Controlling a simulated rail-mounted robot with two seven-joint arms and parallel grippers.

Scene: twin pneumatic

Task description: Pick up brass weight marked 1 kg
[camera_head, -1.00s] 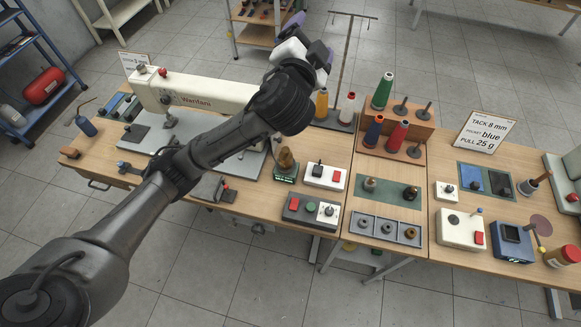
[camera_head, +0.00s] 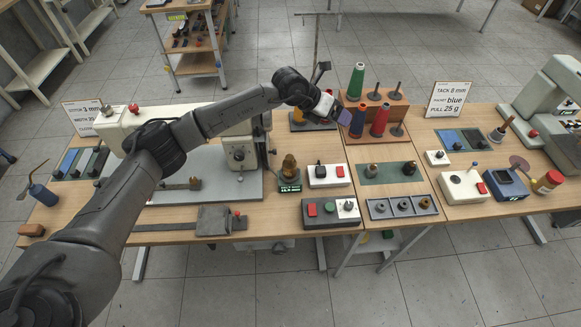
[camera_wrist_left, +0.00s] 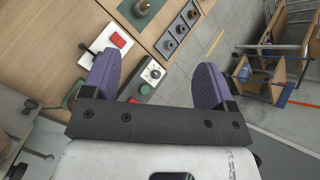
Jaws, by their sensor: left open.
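No 1 kg marking is readable, so I cannot tell which piece is the named weight. A dark brass-coloured piece (camera_head: 289,168) stands on a small green-fronted base. Two small knobbed pieces, one brownish (camera_head: 372,170) and one dark (camera_head: 409,168), stand on a green mat (camera_head: 390,175). Small round pieces sit in the grey three-part tray (camera_head: 390,215). My left gripper (camera_head: 343,117) is above the table beside the thread cones. In the left wrist view, its purple fingers (camera_wrist_left: 155,82) are apart with nothing between them. My right gripper is not in view.
Green (camera_head: 356,82), blue (camera_head: 358,119) and red (camera_head: 379,120) cones stand close right of my gripper on a wooden stand. Switch boxes (camera_head: 328,175) and the sewing machine (camera_head: 240,150) lie left. A sign (camera_head: 447,99) stands right. Bare wood shows around the boxes.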

